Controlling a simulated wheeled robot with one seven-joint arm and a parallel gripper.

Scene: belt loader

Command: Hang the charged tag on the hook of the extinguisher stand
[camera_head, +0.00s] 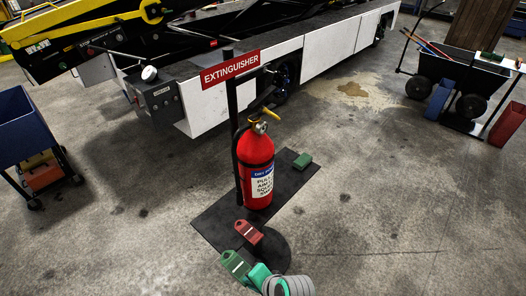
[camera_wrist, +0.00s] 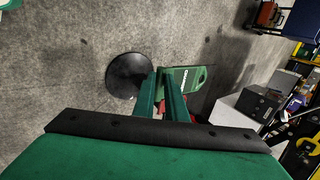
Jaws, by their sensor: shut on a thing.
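The green tag (camera_head: 236,264) has a pale label and a hole at one end. My gripper (camera_head: 257,276) is shut on it, with the holed end sticking out past the fingers. In the wrist view the tag (camera_wrist: 188,79) shows between and beyond the green fingertips (camera_wrist: 162,90). The extinguisher stand has a black post, a red sign (camera_head: 230,70) and a dark base plate (camera_head: 215,220). A red extinguisher (camera_head: 256,170) stands in front of the post. A small dark piece juts out right of the sign; I cannot tell whether it is the hook.
A red tag (camera_head: 249,232) lies by the round black disc (camera_head: 272,250), near my gripper. A green block (camera_head: 302,160) lies on the base plate's far right. The belt loader (camera_head: 285,65) stands behind, a blue cart (camera_head: 20,125) left, another cart (camera_head: 450,98) right.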

